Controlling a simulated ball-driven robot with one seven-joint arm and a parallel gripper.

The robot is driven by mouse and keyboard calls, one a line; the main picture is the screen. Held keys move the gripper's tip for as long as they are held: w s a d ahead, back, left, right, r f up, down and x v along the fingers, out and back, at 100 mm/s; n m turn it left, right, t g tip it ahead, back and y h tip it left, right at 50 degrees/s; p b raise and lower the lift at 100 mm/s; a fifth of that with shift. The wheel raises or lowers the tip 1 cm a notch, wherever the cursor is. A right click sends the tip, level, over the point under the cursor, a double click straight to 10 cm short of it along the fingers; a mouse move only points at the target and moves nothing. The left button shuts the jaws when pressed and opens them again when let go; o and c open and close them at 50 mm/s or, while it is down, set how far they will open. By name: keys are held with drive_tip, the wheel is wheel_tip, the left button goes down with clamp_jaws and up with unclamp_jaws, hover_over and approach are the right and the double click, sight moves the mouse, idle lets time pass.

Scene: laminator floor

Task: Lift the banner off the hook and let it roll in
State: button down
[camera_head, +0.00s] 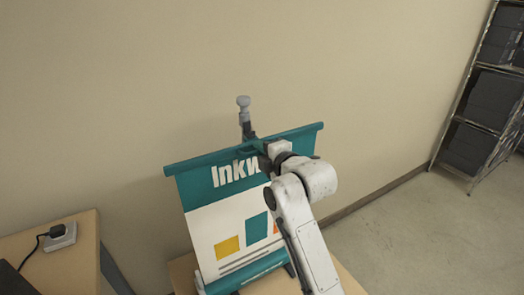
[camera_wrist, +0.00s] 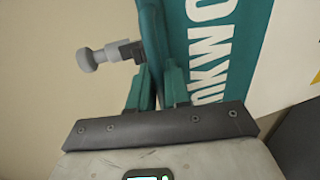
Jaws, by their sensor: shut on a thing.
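The banner (camera_head: 205,219) is pulled up out of its base (camera_head: 250,274) and hangs as a flat sheet with "Ink" lettering and coloured squares. Its teal top rail (camera_head: 195,160) runs across the top, slightly tilted. The hook (camera_head: 246,125) is at the top of the support behind the rail's middle, under a grey knob (camera_head: 243,101). My gripper (camera_head: 262,147) is shut on the rail near its middle, just right of the hook. In the wrist view the rail (camera_wrist: 151,30) runs between the fingers, and the dark hook piece (camera_wrist: 129,50) reaches it. I cannot tell whether they are still engaged.
A wooden table (camera_head: 70,258) with a power socket block (camera_head: 60,237) is at the left. A plain wall (camera_head: 120,90) stands close behind the banner. A wire shelf (camera_head: 478,115) with dark bins is at the far right. The floor (camera_head: 420,235) on the right is clear.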

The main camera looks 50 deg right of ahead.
drive_tip(key=shift+r+p, duration=1.5)
drive_tip(key=shift+r, duration=0.9)
drive_tip(key=c, duration=1.4)
unclamp_jaws()
drive_tip(key=shift+o, duration=0.5)
drive_tip(key=shift+s, duration=0.1)
